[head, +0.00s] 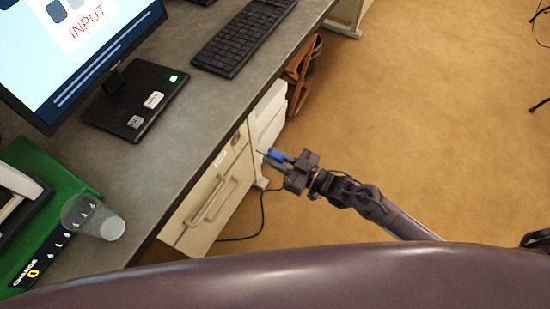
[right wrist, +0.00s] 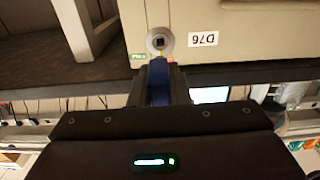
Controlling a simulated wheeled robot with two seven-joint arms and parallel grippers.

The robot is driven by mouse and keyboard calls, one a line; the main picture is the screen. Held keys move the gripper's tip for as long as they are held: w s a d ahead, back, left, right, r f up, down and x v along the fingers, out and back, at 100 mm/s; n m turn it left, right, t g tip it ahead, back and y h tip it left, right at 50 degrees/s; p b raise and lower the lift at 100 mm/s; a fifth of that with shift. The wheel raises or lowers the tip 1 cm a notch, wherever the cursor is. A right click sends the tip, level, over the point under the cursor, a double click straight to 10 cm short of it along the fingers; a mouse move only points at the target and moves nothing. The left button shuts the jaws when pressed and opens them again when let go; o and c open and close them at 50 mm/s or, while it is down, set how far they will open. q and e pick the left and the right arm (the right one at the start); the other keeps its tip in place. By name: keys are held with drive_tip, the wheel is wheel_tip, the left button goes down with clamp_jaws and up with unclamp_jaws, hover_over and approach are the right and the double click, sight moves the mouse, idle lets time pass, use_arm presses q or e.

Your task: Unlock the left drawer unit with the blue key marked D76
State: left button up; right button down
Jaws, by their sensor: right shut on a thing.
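The left drawer unit (head: 188,236) is a cream cabinet with handles, under the grey desk. In the right wrist view its front (right wrist: 255,35) shows a round metal lock (right wrist: 160,41) with a D76 label (right wrist: 203,39) beside it. My right gripper (head: 279,157) is shut on the blue key (head: 273,154), whose tip points at the cabinet. In the right wrist view the blue key (right wrist: 158,82) lies between the fingers, just below the lock in the picture. In the head view the tip looks apart from the front. My left gripper is not in view.
The desk (head: 165,170) holds a monitor (head: 75,55), a keyboard (head: 243,38), a clear cup (head: 110,228) and a green mat (head: 50,165). The tan floor (head: 420,110) to the right is mostly clear.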

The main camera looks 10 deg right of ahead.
sight(257, 150)
drive_tip(key=shift+b+x, duration=0.95)
drive_tip(key=shift+x, duration=1.5)
drive_tip(key=shift+w+a, duration=0.25)
drive_tip(key=shift+a, duration=0.05)
drive_tip(key=shift+b+x, duration=0.5)
drive_tip(key=shift+x, duration=0.9)
idle(1.1)
drive_tip(key=shift+m+p, duration=0.75)
drive_tip(key=shift+m, duration=0.95)
